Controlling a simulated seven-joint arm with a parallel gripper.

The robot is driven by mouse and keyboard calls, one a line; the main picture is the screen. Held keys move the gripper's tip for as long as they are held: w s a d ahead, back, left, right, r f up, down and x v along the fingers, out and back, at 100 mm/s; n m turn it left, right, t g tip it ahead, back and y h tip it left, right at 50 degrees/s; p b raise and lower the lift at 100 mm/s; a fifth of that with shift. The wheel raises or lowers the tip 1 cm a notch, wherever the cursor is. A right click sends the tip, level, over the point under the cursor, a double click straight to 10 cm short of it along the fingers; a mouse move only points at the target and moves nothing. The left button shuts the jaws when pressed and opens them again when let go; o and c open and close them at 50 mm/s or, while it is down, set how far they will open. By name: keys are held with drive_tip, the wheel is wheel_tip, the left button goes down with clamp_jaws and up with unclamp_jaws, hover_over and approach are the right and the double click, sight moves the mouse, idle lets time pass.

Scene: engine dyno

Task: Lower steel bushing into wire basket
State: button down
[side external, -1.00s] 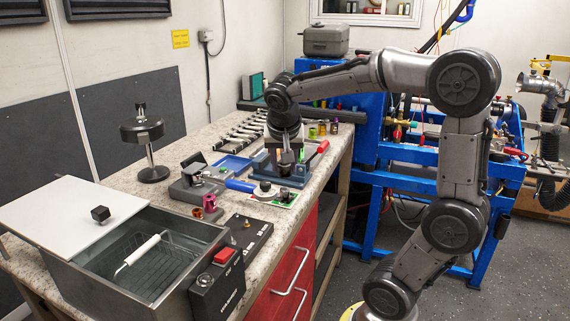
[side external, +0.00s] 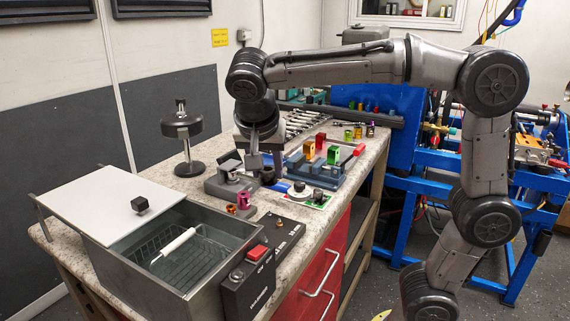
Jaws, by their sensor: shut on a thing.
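My gripper (side external: 267,172) points down over the bench, just left of the blue-grey fixture. It is shut on a small dark cylinder (side external: 268,176), which I take to be the steel bushing; the fingers partly hide it. The wire basket (side external: 148,247) sits inside the open steel tank (side external: 130,276) at the front left, and its white handle (side external: 174,245) lies across it. The gripper is behind and to the right of the basket, well apart from it. Whether the bushing touches anything below is hard to tell.
A white lid (side external: 100,200) with a black knob rests across the tank's back left. A black control box (side external: 249,285) stands at its right. The blue-grey fixture (side external: 318,178), a grey device (side external: 226,184) and magenta and orange pieces (side external: 243,198) stand nearby. A black-topped stand (side external: 183,127) rises behind.

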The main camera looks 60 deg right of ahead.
drive_tip(key=w+a+f, duration=0.1)
drive_tip(key=w+a, duration=0.1)
drive_tip(key=a, duration=0.6)
drive_tip(key=w+a+f, duration=0.1)
drive_tip(key=w+a, duration=0.1)
drive_tip(key=a, duration=0.7)
drive_tip(key=shift+w, duration=0.15)
drive_tip(key=shift+d, duration=0.1)
drive_tip(key=shift+w+d, duration=0.15)
drive_tip(key=shift+d, duration=0.1)
drive_tip(key=shift+f, duration=5.4)
drive_tip(key=shift+f, duration=1.8)
